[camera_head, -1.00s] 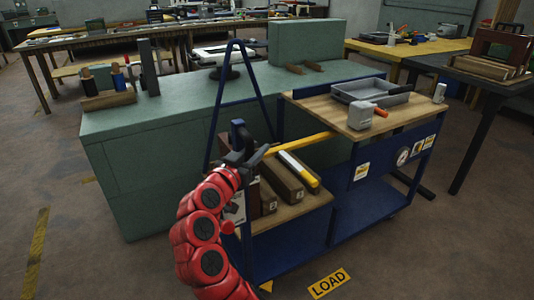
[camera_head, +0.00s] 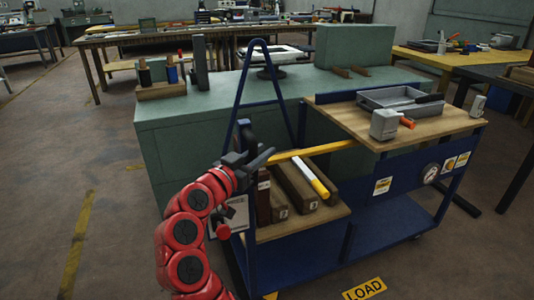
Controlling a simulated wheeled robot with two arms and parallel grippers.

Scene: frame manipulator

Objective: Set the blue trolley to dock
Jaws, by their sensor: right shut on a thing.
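The blue trolley (camera_head: 399,190) stands right of centre, with a raised wooden deck (camera_head: 400,128), a lower wooden shelf at its left end and a blue A-shaped frame (camera_head: 238,105). A yellow bar (camera_head: 310,151) runs along its left part. My right gripper (camera_head: 252,163) is at the bar's left end, by the A-frame, and is shut on the bar; the fingertips are partly hard to make out. A yellow LOAD sign (camera_head: 363,289) lies on the floor in front of the trolley. No dock is plainly recognisable. My left gripper is out of view.
A green cabinet (camera_head: 170,135) stands close behind the trolley. The deck carries a grey tray (camera_head: 373,97) and a grey box (camera_head: 384,124); wooden blocks (camera_head: 295,184) lie on the lower shelf. Floor at the left is open.

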